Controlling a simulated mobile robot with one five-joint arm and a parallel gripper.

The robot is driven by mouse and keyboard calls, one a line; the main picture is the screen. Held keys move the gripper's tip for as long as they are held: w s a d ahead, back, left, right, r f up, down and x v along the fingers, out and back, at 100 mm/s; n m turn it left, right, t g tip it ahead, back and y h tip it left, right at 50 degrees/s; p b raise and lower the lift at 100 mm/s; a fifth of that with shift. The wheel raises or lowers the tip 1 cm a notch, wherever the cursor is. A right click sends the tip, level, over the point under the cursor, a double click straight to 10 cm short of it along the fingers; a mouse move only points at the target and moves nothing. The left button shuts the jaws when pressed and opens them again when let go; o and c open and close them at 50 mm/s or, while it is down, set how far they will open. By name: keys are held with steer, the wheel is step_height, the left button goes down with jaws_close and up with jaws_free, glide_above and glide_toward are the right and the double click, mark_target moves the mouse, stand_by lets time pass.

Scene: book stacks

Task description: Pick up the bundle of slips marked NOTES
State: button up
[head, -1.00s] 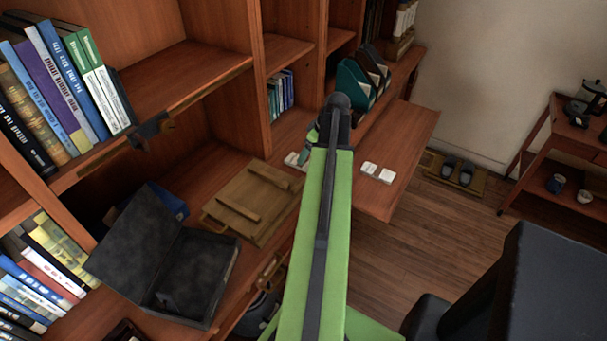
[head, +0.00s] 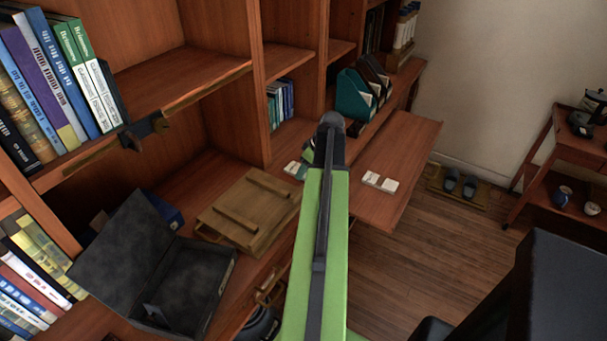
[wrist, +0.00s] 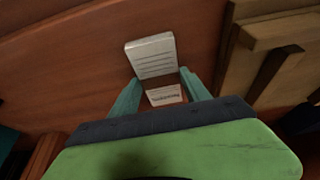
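In the wrist view a pale block of slips (wrist: 150,58) with lines across it lies on the reddish wood, just beyond my fingertips. A smaller white piece with dark print (wrist: 164,94) lies nearer, between my fingers; I cannot read its print. My gripper (wrist: 160,77) is open, its two teal fingers apart and neither visibly pressing on anything. In the head view my green arm hides much of the gripper, and a small white piece (head: 291,166) shows beside it. I cannot tell which is marked NOTES.
A wooden panel with battens (head: 250,205) lies left of my arm; part of it edges the wrist view. An open dark box (head: 185,285) stands further left. Teal and dark file holders (head: 355,92) stand behind the pull-out board (head: 415,145).

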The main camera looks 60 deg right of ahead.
steer(key=c, duration=0.9)
steer(key=shift+r, duration=0.15)
steer(key=shift+r+p, duration=0.25)
steer(key=shift+p, duration=0.15)
step_height(320, 180, up, 4)
steer(key=p, duration=0.3)
steer(key=shift+f+p, duration=0.1)
steer(key=shift+p, duration=0.3)
steer(key=s+d+r+p, duration=0.2)
steer(key=d, duration=0.1)
steer(key=s+d+r+p, duration=0.2)
steer(key=d, duration=0.1)
steer(key=s+d+r+p, duration=0.2)
steer(key=d, duration=0.2)
steer(key=shift+r, duration=0.2)
